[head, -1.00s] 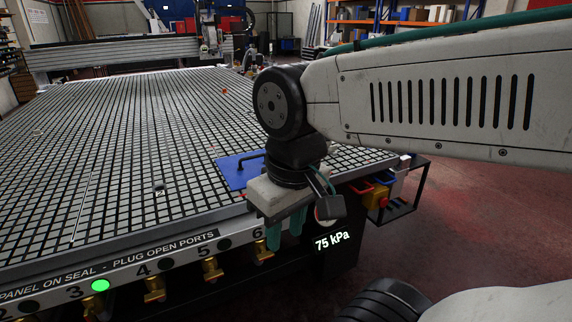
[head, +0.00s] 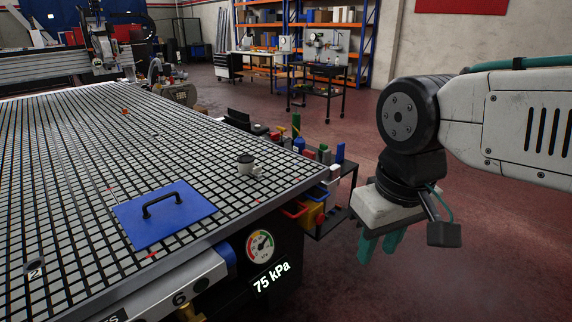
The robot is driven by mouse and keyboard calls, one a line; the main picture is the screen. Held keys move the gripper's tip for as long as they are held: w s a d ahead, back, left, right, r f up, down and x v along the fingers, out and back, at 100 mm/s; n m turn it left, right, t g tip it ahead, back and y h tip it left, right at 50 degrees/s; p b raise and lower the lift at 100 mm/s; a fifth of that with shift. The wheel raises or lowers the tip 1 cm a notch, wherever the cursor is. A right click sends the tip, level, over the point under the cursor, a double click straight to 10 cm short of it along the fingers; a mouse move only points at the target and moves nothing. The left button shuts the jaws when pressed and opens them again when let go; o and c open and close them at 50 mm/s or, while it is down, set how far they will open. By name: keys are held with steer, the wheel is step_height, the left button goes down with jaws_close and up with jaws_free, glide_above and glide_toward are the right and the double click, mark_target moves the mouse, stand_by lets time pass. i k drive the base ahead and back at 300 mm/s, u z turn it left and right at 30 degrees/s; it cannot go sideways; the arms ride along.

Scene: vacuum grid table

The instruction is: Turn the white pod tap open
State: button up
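A small pod (head: 246,163) with a dark top and a pale body stands on the grid table, near its right edge. A small pale part sticks out at its lower right; at this size I cannot tell whether it is the tap or how it is turned. My gripper (head: 381,248) hangs fingers down over the floor, right of the table and well apart from the pod. Its two teal fingers show a narrow gap, with nothing seen between them.
A blue panel (head: 165,213) with a black handle lies flat on the grid table (head: 60,170). A gauge (head: 260,246) and a 75 kPa display (head: 271,277) are on the table's corner. A side rack (head: 322,200) with colored bins stands between the table and my gripper.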

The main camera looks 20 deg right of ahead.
mark_target(259, 169)
steer(key=z, duration=0.05)
steer(key=i, duration=1.25)
steer(key=u, duration=0.05)
